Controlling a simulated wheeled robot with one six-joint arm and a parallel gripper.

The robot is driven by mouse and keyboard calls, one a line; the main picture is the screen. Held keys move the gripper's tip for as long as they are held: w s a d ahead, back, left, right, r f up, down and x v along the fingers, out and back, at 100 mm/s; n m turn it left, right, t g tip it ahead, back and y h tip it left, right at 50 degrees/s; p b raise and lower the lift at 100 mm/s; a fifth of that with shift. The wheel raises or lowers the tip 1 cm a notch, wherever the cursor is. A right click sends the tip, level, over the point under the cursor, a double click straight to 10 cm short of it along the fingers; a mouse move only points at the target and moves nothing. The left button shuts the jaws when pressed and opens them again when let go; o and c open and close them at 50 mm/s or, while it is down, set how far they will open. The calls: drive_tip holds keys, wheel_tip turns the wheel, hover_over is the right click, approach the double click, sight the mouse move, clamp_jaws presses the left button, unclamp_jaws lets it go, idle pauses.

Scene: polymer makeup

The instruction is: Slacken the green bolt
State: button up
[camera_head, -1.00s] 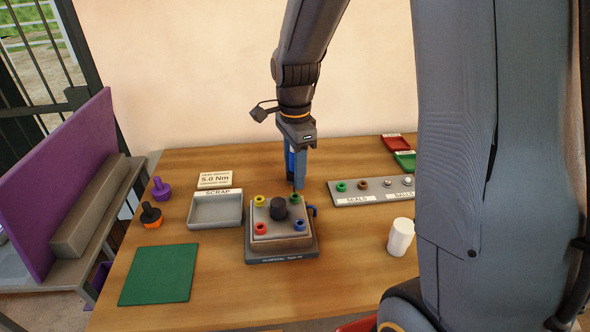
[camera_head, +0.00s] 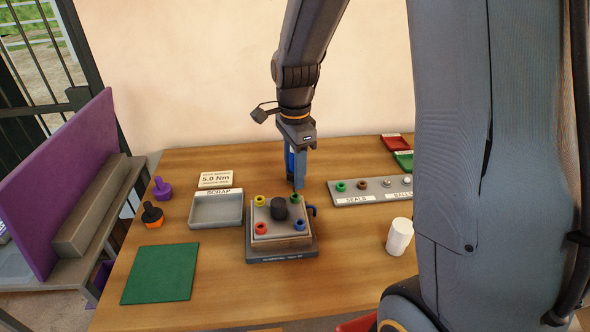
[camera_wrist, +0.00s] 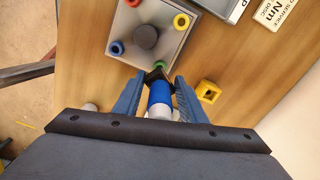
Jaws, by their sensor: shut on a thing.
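The green bolt (camera_head: 294,199) sits at the back right corner of the square block on the fixture (camera_head: 283,253). In the wrist view the green bolt (camera_wrist: 138,63) shows partly, beside the dark end of a blue tool (camera_wrist: 160,92). My gripper (camera_head: 297,184) is shut on this blue tool and holds it above the back right of the fixture. The tool's dark end points toward the green bolt; I cannot tell whether they touch. The yellow bolt (camera_head: 260,201), red bolt (camera_head: 261,228) and blue bolt (camera_head: 299,225) hold the other corners around a dark round knob (camera_head: 278,208).
A scrap tray (camera_head: 216,224) and a 5.0 Nm sign (camera_head: 216,179) stand left of the fixture. A rack of seals and balls (camera_head: 345,200) and a white cylinder (camera_head: 399,236) are right. A yellow hollow piece (camera_wrist: 209,91) lies near my gripper. A green mat (camera_head: 160,273) lies front left.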

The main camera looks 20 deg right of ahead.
drive_tip(key=shift+f+b, duration=0.5)
drive_tip(key=shift+f, duration=0.6)
drive_tip(key=o, duration=1.3)
drive_tip(key=shift+o, duration=0.2)
drive_tip(key=shift+r+b, duration=0.85)
drive_tip(key=shift+r, duration=3.05)
